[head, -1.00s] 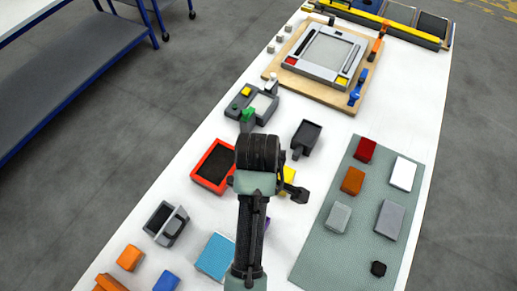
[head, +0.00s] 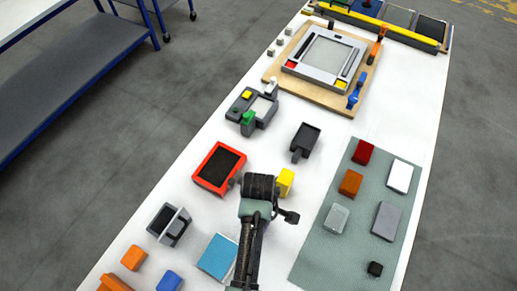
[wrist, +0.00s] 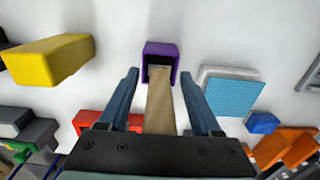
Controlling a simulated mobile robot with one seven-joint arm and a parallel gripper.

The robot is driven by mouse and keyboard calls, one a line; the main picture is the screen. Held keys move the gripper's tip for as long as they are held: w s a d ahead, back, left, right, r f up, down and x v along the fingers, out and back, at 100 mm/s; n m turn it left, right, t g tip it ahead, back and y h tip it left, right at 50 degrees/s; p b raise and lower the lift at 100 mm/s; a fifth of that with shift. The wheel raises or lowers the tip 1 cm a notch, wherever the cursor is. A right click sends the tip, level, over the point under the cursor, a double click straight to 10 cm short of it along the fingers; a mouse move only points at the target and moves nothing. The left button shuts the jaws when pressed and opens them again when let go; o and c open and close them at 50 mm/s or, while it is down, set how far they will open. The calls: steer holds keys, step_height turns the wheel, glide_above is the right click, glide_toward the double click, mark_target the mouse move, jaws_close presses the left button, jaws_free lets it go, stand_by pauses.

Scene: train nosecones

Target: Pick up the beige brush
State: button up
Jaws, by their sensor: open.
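The beige brush (wrist: 160,108) shows in the wrist view as a flat beige bar between my fingers. Its far end meets the dark opening of a purple box (wrist: 162,50); I cannot tell how far it goes in. My gripper (wrist: 158,76) is open, with one dark blue finger on each side of the brush and a gap visible beside it. The near end of the brush is hidden behind the gripper body. In the head view my arm hides both the brush and the purple box.
A yellow block (head: 285,182) stands close to my arm. A red-rimmed tray (head: 218,168) and a light blue pad (head: 217,257) lie to its left. A grey-green mat (head: 330,240) with several blocks lies to the right. Bare white table shows between them.

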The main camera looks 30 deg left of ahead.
jaws_close()
steer(key=shift+r, duration=0.1)
stand_by(0.3)
